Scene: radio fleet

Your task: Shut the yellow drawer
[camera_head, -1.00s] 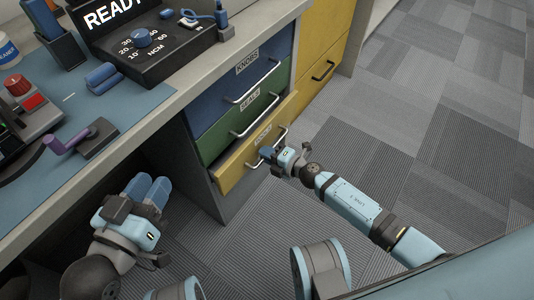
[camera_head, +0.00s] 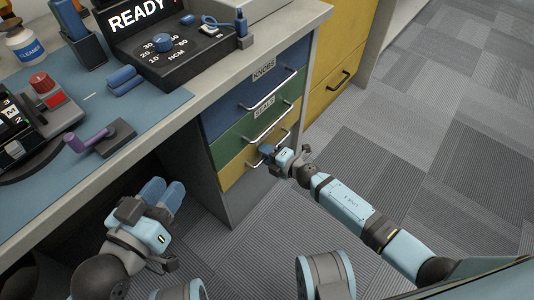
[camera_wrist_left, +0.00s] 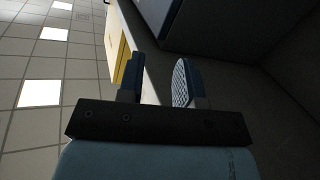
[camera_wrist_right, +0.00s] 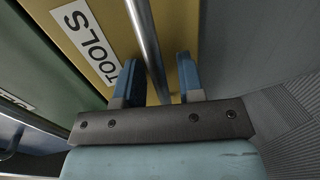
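The yellow drawer (camera_head: 234,170), labelled TOOLS in the right wrist view (camera_wrist_right: 82,28), is the lowest in the stack under the counter. Its front looks about flush with the drawers above; a small remaining gap cannot be ruled out. My right gripper (camera_head: 266,151) is at its metal handle (camera_wrist_right: 147,40). In the right wrist view the gripper's blue fingers (camera_wrist_right: 157,85) are apart, with the bar running between them and clear space on one side. My left gripper (camera_head: 163,192) is open and empty beside the counter's underside, left of the drawers; its fingers also show apart (camera_wrist_left: 157,85).
Above are a green drawer (camera_head: 245,130) labelled SEALS and a blue drawer (camera_head: 225,105) labelled KNOBS, both shut. A taller yellow cabinet (camera_head: 338,65) stands to the right. The carpet floor (camera_head: 430,150) at the right is clear.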

